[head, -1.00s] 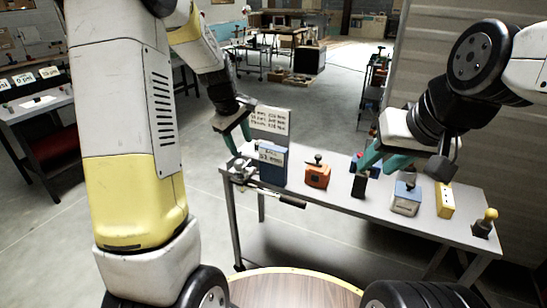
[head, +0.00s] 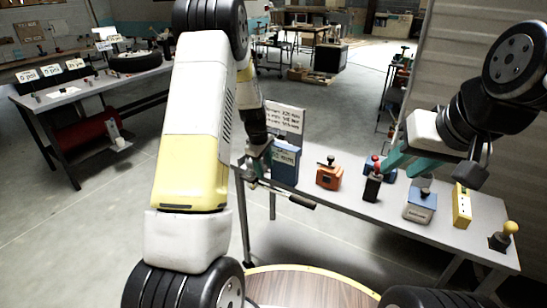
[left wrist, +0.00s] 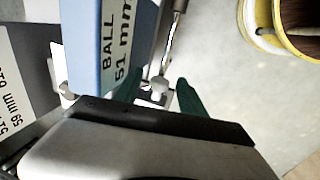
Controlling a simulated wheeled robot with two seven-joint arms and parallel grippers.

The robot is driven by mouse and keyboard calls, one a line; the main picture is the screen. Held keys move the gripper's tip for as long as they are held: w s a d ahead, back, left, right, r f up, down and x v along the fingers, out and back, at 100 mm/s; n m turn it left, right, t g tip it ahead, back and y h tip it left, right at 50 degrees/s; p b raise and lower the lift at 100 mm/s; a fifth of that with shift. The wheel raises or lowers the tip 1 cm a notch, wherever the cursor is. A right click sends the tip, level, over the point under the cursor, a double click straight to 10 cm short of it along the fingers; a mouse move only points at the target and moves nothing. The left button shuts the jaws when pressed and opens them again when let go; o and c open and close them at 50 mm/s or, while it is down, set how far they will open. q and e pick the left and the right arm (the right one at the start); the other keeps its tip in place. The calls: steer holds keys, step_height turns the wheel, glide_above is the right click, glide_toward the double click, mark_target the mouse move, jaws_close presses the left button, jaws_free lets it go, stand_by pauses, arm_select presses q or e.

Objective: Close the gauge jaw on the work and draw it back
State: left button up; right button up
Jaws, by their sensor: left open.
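The gauge lies at the left end of the grey bench, with a metal bar and a dark handle (head: 301,201) pointing right. In the left wrist view its metal rod (left wrist: 173,40) runs down to a small pale block (left wrist: 160,88). My left gripper (left wrist: 158,95) is open, its green fingers on either side of that block; contact cannot be told. In the head view my left gripper (head: 258,160) is low beside the blue block (head: 285,165), marked "BALL 51 mm" in the wrist view (left wrist: 112,45). My right gripper (head: 392,164) hangs over the bench's middle; its opening is unclear.
A printed card (head: 287,118) stands behind the blue block. An orange block (head: 329,177), a black post with a red knob (head: 373,186), a blue-grey box (head: 420,206), a yellow block (head: 462,206) and a yellow-knobbed piece (head: 504,237) stand along the bench (head: 350,202).

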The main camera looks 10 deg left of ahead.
arm_select(q)
steer(key=shift+c, duration=0.3)
jaws_close()
